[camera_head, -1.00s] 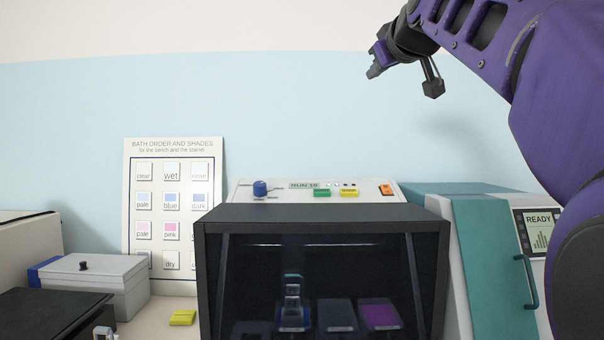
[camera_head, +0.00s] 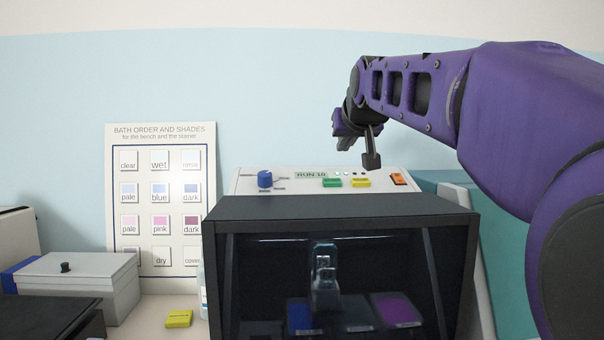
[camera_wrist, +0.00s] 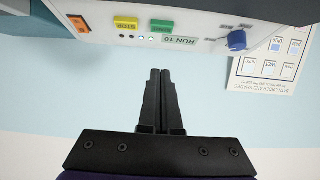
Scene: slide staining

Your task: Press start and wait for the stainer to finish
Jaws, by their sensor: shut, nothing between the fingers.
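The stainer (camera_head: 330,208) stands at the centre, a dark hooded box with a sloped glass front. Behind its top is a pale control panel with a green button (camera_head: 332,183), a yellow button (camera_head: 361,182), a blue knob (camera_head: 265,179) and an orange switch (camera_head: 398,179). A small display beside the green button reads RUN 10 (camera_wrist: 178,40) in the wrist view, where the panel appears upside down. A slide rack (camera_head: 325,280) stands inside among blue and purple baths. My gripper (camera_wrist: 160,73) is shut and empty, apart from the panel, its fingers pointing towards the green and yellow buttons.
A bath order chart (camera_head: 160,245) leans on the wall at left. A grey lidded box (camera_head: 70,275) and a yellow block (camera_head: 179,318) sit on the left bench. A teal machine (camera_head: 508,255) at right is partly hidden by my arm.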

